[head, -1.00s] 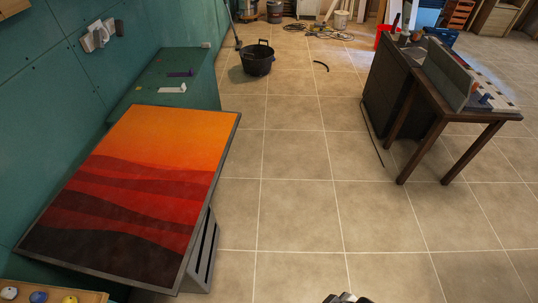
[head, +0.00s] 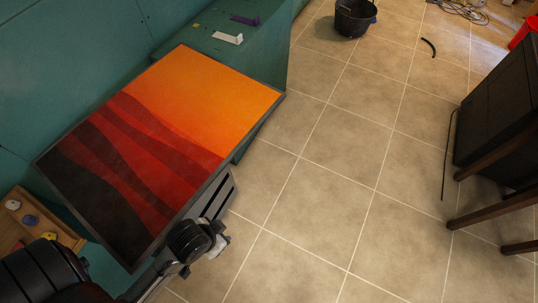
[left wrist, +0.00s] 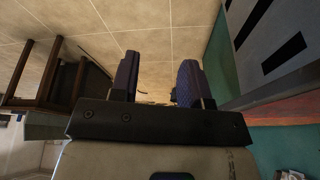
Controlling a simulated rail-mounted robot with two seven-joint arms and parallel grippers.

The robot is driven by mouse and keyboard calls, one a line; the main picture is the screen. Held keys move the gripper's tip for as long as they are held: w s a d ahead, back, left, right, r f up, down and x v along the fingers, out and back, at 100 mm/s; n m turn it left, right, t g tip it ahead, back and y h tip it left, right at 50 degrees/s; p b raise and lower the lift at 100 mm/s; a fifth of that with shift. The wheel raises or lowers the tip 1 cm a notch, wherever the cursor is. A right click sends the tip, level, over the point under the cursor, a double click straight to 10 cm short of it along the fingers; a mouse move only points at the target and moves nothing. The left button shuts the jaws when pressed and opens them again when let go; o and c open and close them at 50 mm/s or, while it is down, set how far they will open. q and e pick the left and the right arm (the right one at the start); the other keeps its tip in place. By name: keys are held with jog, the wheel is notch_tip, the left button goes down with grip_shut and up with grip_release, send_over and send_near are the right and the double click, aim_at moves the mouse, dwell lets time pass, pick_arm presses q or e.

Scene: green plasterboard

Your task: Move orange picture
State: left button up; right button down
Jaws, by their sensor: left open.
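The orange picture (head: 165,140) is a framed canvas with orange, red and dark wavy bands. It lies tilted, face up, beside the green wall in the head view, over a grey slatted support (head: 218,200). My left gripper (head: 222,246) is near the picture's lower right edge, apart from it as far as I can tell. In the left wrist view its two purple-padded fingers (left wrist: 158,82) are spread with nothing between them. The picture's edge and orange-red face (left wrist: 285,112) show at the right there. My right gripper is out of view.
A green box (head: 262,62) with a purple and a white item stands behind the picture. A wooden board with coloured knobs (head: 28,222) is at the left. A dark table (head: 497,130) stands at the right. A black bucket (head: 354,18) is farther back.

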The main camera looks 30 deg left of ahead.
pick_arm(q)
jog(key=shift+s+f, duration=0.1)
jog(key=shift+s, duration=0.4)
jog(key=shift+o, duration=0.6)
jog(key=shift+w+a, duration=0.15)
jog(key=w+a+m+t+y+p, duration=0.1)
jog(key=w+a+t+y+p, duration=0.1)
jog(key=w+y, duration=0.6)
jog(key=w+a+m+t+y+p, duration=0.2)
jog(key=w+y, duration=0.6)
jog(key=w, duration=0.7)
jog(key=shift+w+a+p, duration=0.15)
jog(key=shift+a+p, duration=0.25)
jog(key=shift+a, duration=0.4)
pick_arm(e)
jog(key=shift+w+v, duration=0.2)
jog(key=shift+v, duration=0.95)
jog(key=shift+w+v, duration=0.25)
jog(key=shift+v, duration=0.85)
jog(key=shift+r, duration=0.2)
